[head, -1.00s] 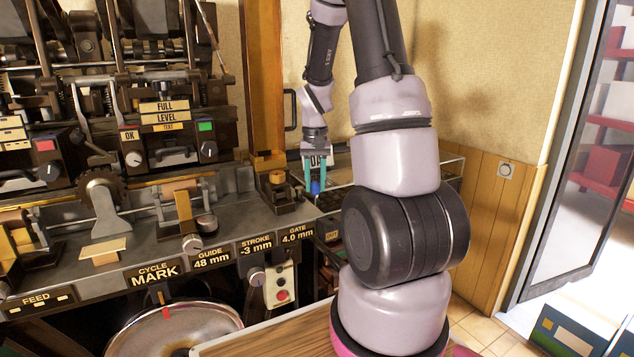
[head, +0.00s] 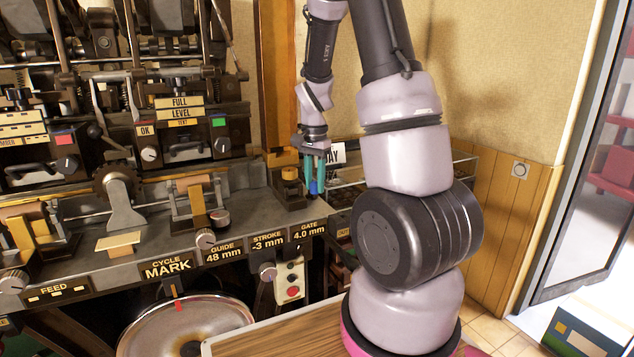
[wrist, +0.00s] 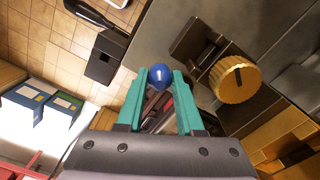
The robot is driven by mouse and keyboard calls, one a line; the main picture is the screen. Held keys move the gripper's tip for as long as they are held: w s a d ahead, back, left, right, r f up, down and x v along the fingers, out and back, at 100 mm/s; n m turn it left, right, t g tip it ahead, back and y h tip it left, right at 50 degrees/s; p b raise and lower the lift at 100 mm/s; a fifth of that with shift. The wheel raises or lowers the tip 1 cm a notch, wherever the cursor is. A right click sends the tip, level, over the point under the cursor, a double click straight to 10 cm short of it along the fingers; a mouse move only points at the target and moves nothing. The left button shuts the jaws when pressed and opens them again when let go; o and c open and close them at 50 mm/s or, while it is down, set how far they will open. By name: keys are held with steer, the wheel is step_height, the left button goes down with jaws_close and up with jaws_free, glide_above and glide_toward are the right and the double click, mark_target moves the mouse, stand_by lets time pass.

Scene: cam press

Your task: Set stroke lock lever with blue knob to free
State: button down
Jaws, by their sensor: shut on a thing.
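The blue knob (wrist: 160,77) of the stroke lock lever sits between the teal fingertips of my gripper (wrist: 160,84) in the wrist view. The fingers are shut on it. In the head view my gripper (head: 315,180) points down at the right end of the press bench, with the blue knob (head: 314,188) low between its fingers. The lever's arm is mostly hidden by the fingers, and I cannot read any lock or free marking.
A brass dial (wrist: 235,78) stands close to the right of my gripper in the wrist view. It also shows left of the gripper in the head view (head: 290,174). The STROKE plate (head: 268,241) reads -3 mm. A control box with a red button (head: 293,291) hangs below.

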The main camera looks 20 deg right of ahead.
steer(key=shift+a, duration=0.1)
stand_by(0.3)
steer(key=c, duration=0.5)
jaws_free()
steer(key=shift+c, duration=0.2)
